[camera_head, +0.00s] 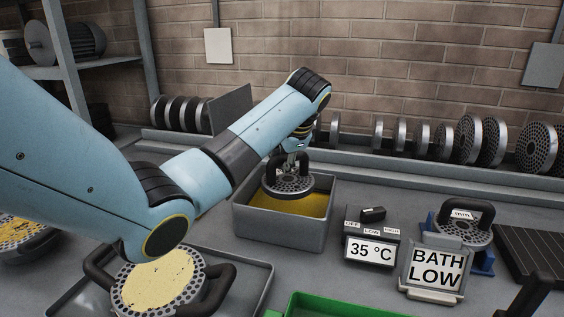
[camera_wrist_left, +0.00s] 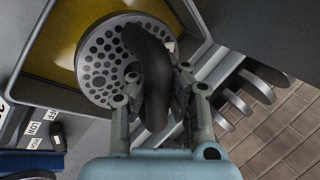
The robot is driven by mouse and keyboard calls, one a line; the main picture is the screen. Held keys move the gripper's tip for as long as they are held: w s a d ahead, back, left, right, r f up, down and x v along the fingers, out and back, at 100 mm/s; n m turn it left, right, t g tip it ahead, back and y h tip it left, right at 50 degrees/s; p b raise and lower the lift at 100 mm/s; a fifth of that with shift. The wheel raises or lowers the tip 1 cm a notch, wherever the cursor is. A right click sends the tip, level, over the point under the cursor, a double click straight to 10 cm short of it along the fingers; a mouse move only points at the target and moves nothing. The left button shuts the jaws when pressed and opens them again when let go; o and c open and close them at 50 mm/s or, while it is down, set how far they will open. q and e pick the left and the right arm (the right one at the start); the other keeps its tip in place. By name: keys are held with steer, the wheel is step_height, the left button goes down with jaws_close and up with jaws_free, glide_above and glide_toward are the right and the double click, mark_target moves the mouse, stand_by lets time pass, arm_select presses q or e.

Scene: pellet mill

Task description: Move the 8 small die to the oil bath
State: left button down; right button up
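My left gripper (camera_head: 293,162) is shut on the black handle of a small round perforated die (camera_head: 289,184). The die hangs roughly level over the grey oil bath box (camera_head: 275,230), which holds yellow oil; its underside is at about rim height, and I cannot tell whether it touches the oil. In the left wrist view the fingers (camera_wrist_left: 156,100) stand on both sides of the handle, and the die's holed face (camera_wrist_left: 103,68) lies against the yellow oil. No size mark is readable on it. My right gripper is not in view.
A 35 °C control box (camera_head: 371,246) and a BATH LOW sign (camera_head: 436,268) stand right of the bath. Another handled die (camera_head: 463,234) sits in a blue stand (camera_head: 485,262). A yellow-filled die (camera_head: 157,283) lies in a front-left tray. Several dies line the back rail.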

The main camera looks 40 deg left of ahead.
mark_target(284, 180)
arm_select(q)
steer(key=shift+f, duration=1.4)
steer(key=shift+f, duration=0.15)
steer(key=shift+w+f, duration=0.1)
steer(key=shift+f, duration=1.25)
steer(key=shift+f, duration=0.1)
steer(key=shift+f+b, duration=0.4)
steer(key=shift+f, duration=1.05)
steer(key=shift+f+p, duration=0.15)
steer(key=shift+p, duration=0.15)
steer(key=c, duration=2)
jaws_free()
steer(key=shift+c, duration=0.2)
